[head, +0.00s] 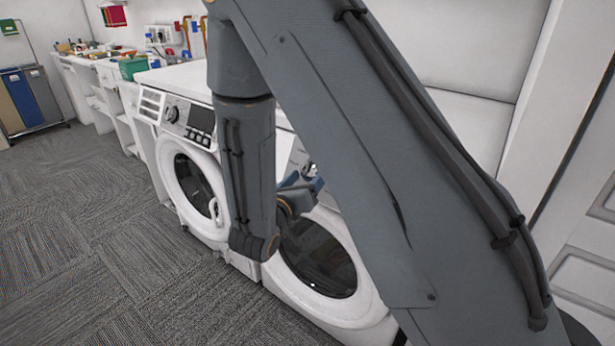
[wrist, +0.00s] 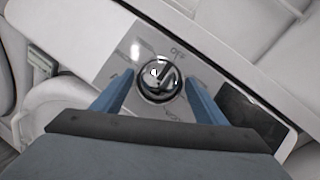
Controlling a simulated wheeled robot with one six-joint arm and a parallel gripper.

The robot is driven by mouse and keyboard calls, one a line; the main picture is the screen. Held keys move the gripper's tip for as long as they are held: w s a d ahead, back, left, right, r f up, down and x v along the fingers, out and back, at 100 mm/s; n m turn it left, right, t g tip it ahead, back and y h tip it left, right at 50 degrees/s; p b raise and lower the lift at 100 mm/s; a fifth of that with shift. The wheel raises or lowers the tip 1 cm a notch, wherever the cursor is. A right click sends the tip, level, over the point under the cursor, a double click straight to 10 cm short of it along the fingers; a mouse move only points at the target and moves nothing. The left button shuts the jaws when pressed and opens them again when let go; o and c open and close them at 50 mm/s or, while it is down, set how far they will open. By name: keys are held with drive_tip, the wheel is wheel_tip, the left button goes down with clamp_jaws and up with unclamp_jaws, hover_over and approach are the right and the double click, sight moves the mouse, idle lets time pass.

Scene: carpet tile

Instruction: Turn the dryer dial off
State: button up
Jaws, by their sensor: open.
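In the head view, my gripper (head: 312,178) is at the front panel of the right white front-loading machine (head: 368,305). My arm hides most of that panel and the dial there.
A second white front-loader (head: 190,190) with its own dial (head: 172,114) stands to the left. A dark display (wrist: 250,112) lies right of the dial in the wrist view. Shelves with a green basket (head: 132,67) are farther left. The carpet (head: 80,220) in front is clear.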

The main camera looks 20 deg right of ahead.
drive_tip(key=b+v, duration=0.1)
drive_tip(key=v, duration=0.7)
drive_tip(key=shift+d, duration=0.1)
drive_tip(key=s+d+f+m+g+h, duration=0.1)
drive_tip(key=s+d+m+g+h, duration=0.1)
drive_tip(key=s+d+m+g, duration=0.9)
drive_tip(key=s+a+f+m+g+y, duration=0.2)
drive_tip(key=s+f+m+g+y, duration=0.25)
drive_tip(key=s+m+y, duration=0.75)
drive_tip(key=w+a+r+m+t+y, duration=0.1)
drive_tip(key=w+a+m, duration=0.3)
drive_tip(key=m, duration=0.5)
drive_tip(key=shift+w+a+r+m+t, duration=0.3)
drive_tip(key=shift+w+r+t, duration=0.15)
drive_tip(key=shift+w+t, duration=0.1)
